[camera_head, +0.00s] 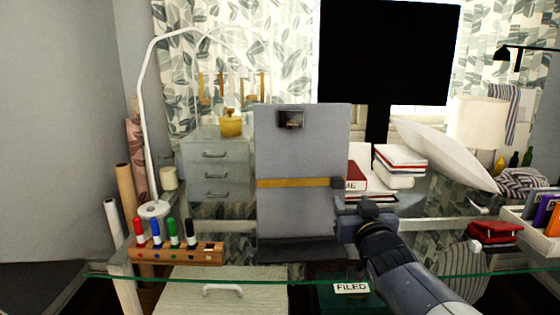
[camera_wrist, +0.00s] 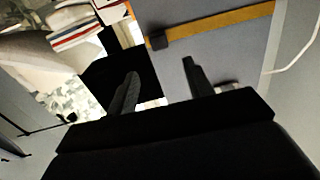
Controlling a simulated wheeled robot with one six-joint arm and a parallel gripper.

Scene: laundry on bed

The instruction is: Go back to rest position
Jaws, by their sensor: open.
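My gripper (camera_head: 348,208) is raised above the glass desk, near the lower right edge of a grey upright panel (camera_head: 285,145). In the wrist view my gripper (camera_wrist: 161,80) shows two dark fingers spread apart, with nothing between them. The panel (camera_wrist: 205,60) also shows there, with its yellow band (camera_wrist: 222,26) and a small dark block (camera_wrist: 157,40) at the band's end. The block sits just beyond the fingertips in the picture; whether it is touched cannot be told. My arm comes in from the lower right.
A marker holder (camera_head: 176,254) stands at left by a white lamp (camera_head: 153,209). Stacked books (camera_head: 400,158), a monitor (camera_head: 388,50) and a white lampshade (camera_head: 477,124) are behind. A red item (camera_head: 494,232) and a white bin (camera_head: 535,222) are at right. The glass edge (camera_head: 230,281) runs in front.

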